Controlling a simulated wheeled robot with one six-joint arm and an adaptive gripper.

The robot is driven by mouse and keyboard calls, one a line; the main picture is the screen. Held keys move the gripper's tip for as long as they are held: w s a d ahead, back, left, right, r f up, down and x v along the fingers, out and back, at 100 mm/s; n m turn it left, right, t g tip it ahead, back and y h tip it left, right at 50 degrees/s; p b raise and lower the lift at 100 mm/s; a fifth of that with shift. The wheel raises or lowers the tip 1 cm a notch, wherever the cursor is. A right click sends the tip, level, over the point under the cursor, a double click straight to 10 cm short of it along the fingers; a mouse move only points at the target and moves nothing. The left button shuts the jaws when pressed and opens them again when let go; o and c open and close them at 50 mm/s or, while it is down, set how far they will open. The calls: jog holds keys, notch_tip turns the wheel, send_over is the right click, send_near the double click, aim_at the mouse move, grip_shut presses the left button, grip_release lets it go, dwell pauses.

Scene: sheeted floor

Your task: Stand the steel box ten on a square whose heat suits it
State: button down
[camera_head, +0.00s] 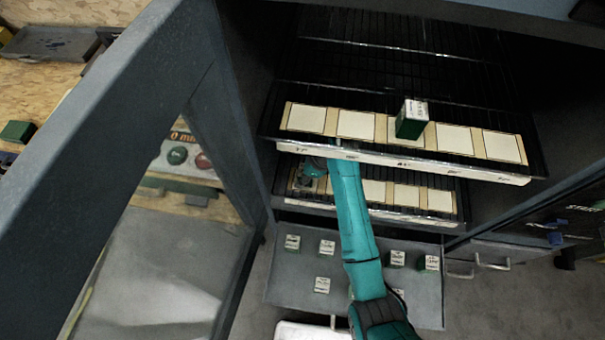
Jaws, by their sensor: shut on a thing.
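My teal arm reaches into the open cabinet, and my gripper (308,178) is at the left end of the lower rack, under the edge of the upper rack. It is shut on a small box, mostly hidden by the gripper and the shelf edge; its label cannot be read. Pale squares lie in a row on the lower rack (408,195), and another row lies on the upper rack (455,139). A green box with a white labelled top (411,119) stands on a middle square of the upper rack. The heat labels on the front strip are too small to read.
A grey tray (345,247) below the racks holds several small green boxes with white labelled tops. The open cabinet door (130,120) stands at the left. A workbench (50,90) lies behind it. Drawers with handles (492,262) are at the right.

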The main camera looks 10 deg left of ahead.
dwell(0.3)
jog(key=c, duration=0.5)
grip_release()
jog(key=shift+c, duration=0.2)
jog(key=shift+d+r, duration=0.2)
jog(key=shift+r, duration=0.25)
jog(key=d, duration=1.2)
jog(key=shift+s+r, duration=0.15)
jog(key=shift+s, duration=0.15)
